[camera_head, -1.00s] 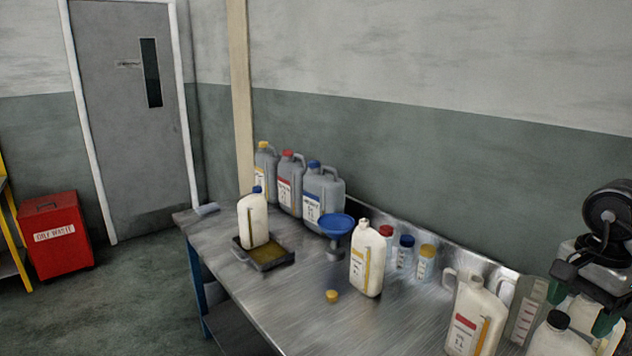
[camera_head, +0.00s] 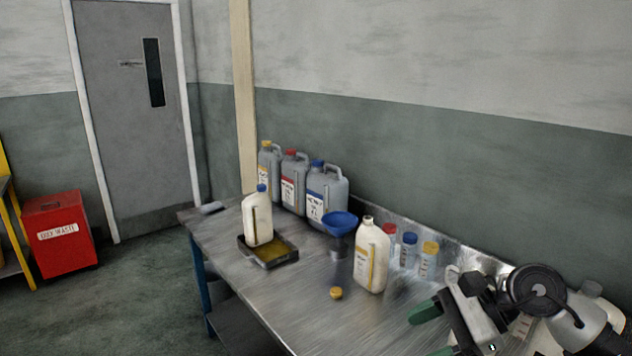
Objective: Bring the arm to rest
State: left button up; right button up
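My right arm comes in from the right edge, and its gripper (camera_head: 434,332) hangs over the front right part of the metal workbench (camera_head: 290,310). Its two green-tipped fingers point left and stand apart with nothing seen between them. The lower finger is partly cut off by the bottom edge. The arm hides most of the bottles at the right end of the bench. A white bottle with a yellow stripe (camera_head: 371,258) stands uncapped to the left of the gripper, apart from it. A yellow cap (camera_head: 336,293) lies on the bench beside that bottle. My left gripper is not in view.
A blue funnel (camera_head: 339,224) stands behind the uncapped bottle. Small jars with red, blue and yellow (camera_head: 429,260) lids stand by the wall. A blue-capped bottle (camera_head: 257,220) stands in a dark tray (camera_head: 268,262). Grey jugs (camera_head: 327,196) line the back. The front middle is clear.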

jog(key=s+a+r+m+t+y, duration=0.1)
jog(key=a+r+m+t+y, duration=0.55)
jog(key=m, duration=0.85)
jog(key=s+d+f+m+t+h, duration=0.1)
jog(key=d+f+m+t+h, duration=0.35)
jog(key=f+m+h, duration=0.75)
jog(key=s+d+f+m+t+h, duration=0.1)
jog(key=d+f+m+t+h, duration=0.35)
jog(key=m, duration=1.45)
jog(key=s+d+f+m+g, duration=0.1)
jog(key=s+f+m+g, duration=0.3)
jog(key=s+f+g, duration=0.45)
jog(key=s+f+m+g, duration=0.4)
jog(key=s+f+g, duration=0.15)
jog(key=s, duration=0.65)
notch_tip(320, 180, down, 25)
jog(key=s+d+f+g+h, duration=0.1)
jog(key=s+d+f, duration=0.2)
jog(key=s+f, duration=1.3)
jog(key=shift+s+f+g, duration=0.15)
jog(key=shift+f+g, duration=0.2)
jog(key=shift+f, duration=0.25)
